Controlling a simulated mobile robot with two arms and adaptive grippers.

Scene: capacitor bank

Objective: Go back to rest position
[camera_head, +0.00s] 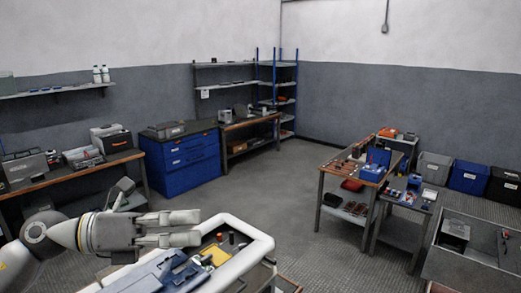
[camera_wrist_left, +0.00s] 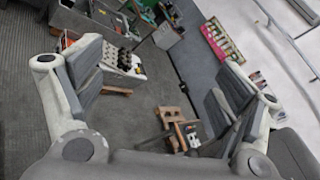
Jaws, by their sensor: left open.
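My left gripper (camera_head: 186,228) comes in from the left in the head view, held level above the near cart. Its two fingers are apart with nothing between them. In the left wrist view the open fingers (camera_wrist_left: 155,95) frame bare grey floor and distant furniture. My right gripper does not show in either view.
Below my left gripper is a cart with a pale rounded rail (camera_head: 258,243) and loose items. A wooden-edged worktable (camera_head: 322,195) stands at right, near a grey open bin (camera_head: 465,262). A blue drawer cabinet (camera_head: 185,165) stands at the back left. The middle floor (camera_head: 265,195) is clear.

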